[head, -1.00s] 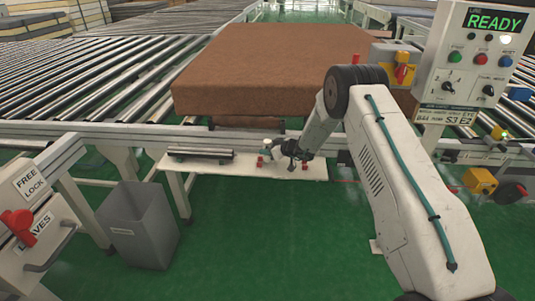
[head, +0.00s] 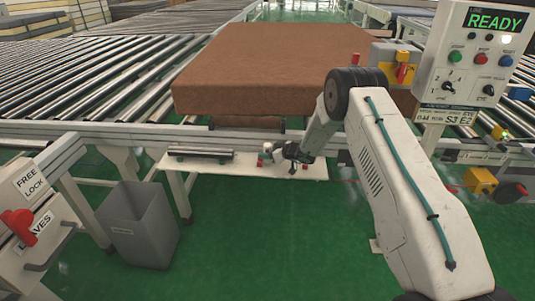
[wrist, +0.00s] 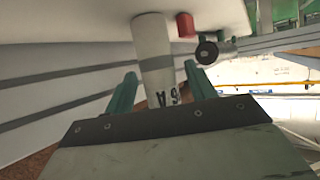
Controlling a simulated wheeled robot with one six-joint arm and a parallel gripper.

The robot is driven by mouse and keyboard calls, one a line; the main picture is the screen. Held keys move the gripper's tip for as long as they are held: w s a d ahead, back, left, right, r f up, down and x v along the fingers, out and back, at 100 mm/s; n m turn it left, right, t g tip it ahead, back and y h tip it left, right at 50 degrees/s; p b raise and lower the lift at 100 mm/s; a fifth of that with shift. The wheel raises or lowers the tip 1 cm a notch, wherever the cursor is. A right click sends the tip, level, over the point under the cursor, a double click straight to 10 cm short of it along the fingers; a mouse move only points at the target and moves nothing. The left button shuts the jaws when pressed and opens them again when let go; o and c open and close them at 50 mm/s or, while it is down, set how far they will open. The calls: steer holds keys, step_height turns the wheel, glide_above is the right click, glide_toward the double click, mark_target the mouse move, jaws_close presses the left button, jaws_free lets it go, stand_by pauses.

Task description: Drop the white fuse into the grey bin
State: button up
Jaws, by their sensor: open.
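The white fuse (wrist: 152,50), a pale cylinder with a grey band and dark lettering, stands between the two green fingers of my gripper (wrist: 158,95) in the wrist view. The fingers are apart, with a gap visible on both sides of it. In the head view the fuse is a small white spot (head: 267,147) at the white shelf, just left of my dark gripper (head: 277,151). The grey bin (head: 143,225) stands open on the green floor, left of the shelf and below it.
The white shelf (head: 240,170) also holds a dark bar (head: 200,153) and small red pieces; a red cylinder (wrist: 185,25) is close beyond the fuse. The roller conveyor and brown mattress (head: 265,70) are behind. A lever cabinet (head: 30,215) stands left of the bin.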

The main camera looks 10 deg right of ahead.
steer(key=v, duration=1.1)
steer(key=s+a+r+g+y, duration=0.1)
steer(key=s+a+r, duration=0.2)
steer(key=r, duration=0.4)
steer(key=s+a+r+g+y, duration=0.1)
steer(key=s+a+r, duration=0.2)
steer(key=r, duration=0.4)
steer(key=s+a+r+g, duration=0.2)
steer(key=s+r, duration=0.5)
steer(key=s, duration=0.1)
steer(key=s+a+r+g, duration=0.3)
steer(key=s+r, duration=0.4)
steer(key=s, duration=0.1)
steer(key=s+d+r+m+g+h, duration=0.1)
steer(key=s+d+r+m+h, duration=0.1)
steer(key=s, duration=1)
steer(key=s+d+r+m+g+h, duration=0.1)
steer(key=s+d+r+m+h, duration=0.1)
steer(key=s, duration=1.1)
steer(key=shift+s+d+r+h, duration=0.15)
steer(key=shift+d+r+h, duration=0.3)
steer(key=shift+h, duration=0.65)
steer(key=shift+o, duration=0.5)
steer(key=s+d+m+h, duration=0.3)
steer(key=s+d, duration=0.2)
steer(key=s, duration=0.2)
steer(key=shift+s+f+m+h, duration=0.3)
steer(key=shift+s+f, duration=0.05)
steer(key=shift+f, duration=0.05)
